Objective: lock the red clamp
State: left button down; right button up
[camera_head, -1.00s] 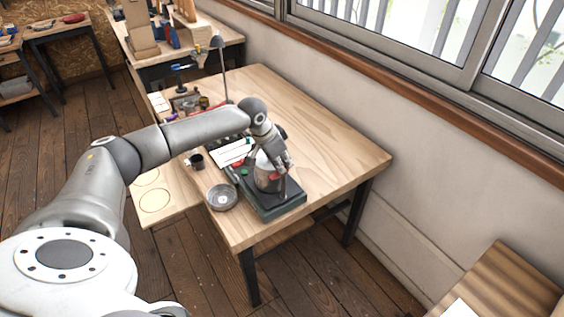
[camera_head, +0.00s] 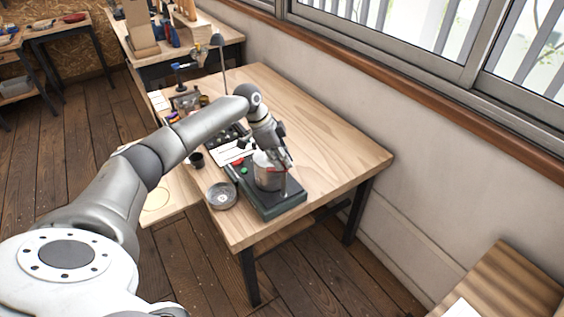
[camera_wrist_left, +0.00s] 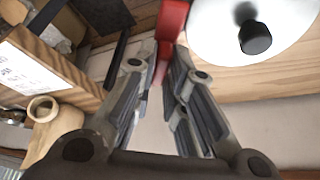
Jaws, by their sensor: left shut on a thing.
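The red clamp (camera_wrist_left: 173,20) shows as a red bar at the top of the left wrist view, between the fingertips of my left gripper (camera_wrist_left: 167,58). The gripper is shut on it. Beside it is a pale round lid (camera_wrist_left: 215,35) with a black knob (camera_wrist_left: 254,37). In the head view my left gripper (camera_head: 285,160) is at the upper right side of a metal canister (camera_head: 268,177), which stands on a dark green base (camera_head: 278,210). The clamp is too small or hidden to make out there. My right gripper is out of view.
A round metal dish (camera_head: 222,196) sits left of the base on the wooden table (camera_head: 325,150). A small black cup (camera_head: 197,160) and papers lie farther back. The table's right side is clear. The wall and window run along the right.

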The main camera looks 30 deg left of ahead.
pick_arm(q)
jog(key=m+g+b, duration=0.1)
jog(key=m+b, duration=0.1)
jog(key=m+g+b, duration=0.1)
jog(key=m, duration=0.2)
jog(key=shift+w+f+m+h+b, duration=0.2)
jog(key=shift+m+h+b, duration=0.1)
jog(key=shift+h+b, duration=0.1)
jog(key=m+g+b, duration=0.1)
jog(key=m+b, duration=0.2)
jog(key=shift+m+g, duration=0.3)
jog(key=shift+m, duration=0.1)
jog(key=shift+r+m+g+y+b, duration=0.15)
jog(key=shift+m+g+y+b, duration=0.15)
jog(key=shift+m+b, duration=0.45)
jog(key=shift+m, duration=0.25)
jog(key=c, duration=1.5)
grip_release()
jog(key=shift+r, duration=0.1)
notch_tip(320, 180, up, 10)
jog(key=shift+f, duration=0.1)
